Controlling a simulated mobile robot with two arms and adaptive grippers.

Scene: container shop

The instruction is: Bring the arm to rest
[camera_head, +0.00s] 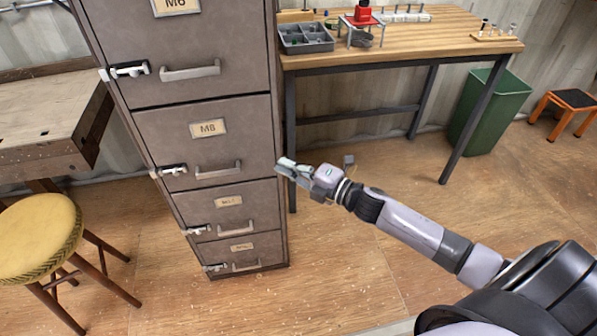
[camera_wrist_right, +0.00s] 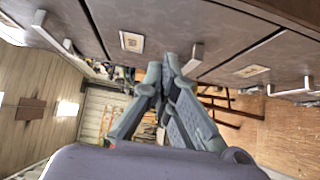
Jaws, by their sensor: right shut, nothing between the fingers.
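My right arm (camera_head: 410,225) reaches in from the lower right in the head view. Its gripper (camera_head: 284,166) is beside the right edge of the grey filing cabinet (camera_head: 262,120), at about the height of the drawer labelled M8. In the right wrist view the gripper (camera_wrist_right: 168,68) is shut and empty, its fingertips together. Whether the gripper touches the cabinet, I cannot tell. My left gripper is not in view.
A wooden workbench (camera_head: 440,45) with a grey parts tray (camera_head: 306,38) and a red device (camera_head: 362,14) stands behind the arm. A green bin (camera_head: 490,110) and an orange step stool (camera_head: 566,112) are at right. A yellow stool (camera_head: 38,238) stands left. The wooden floor below the arm is clear.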

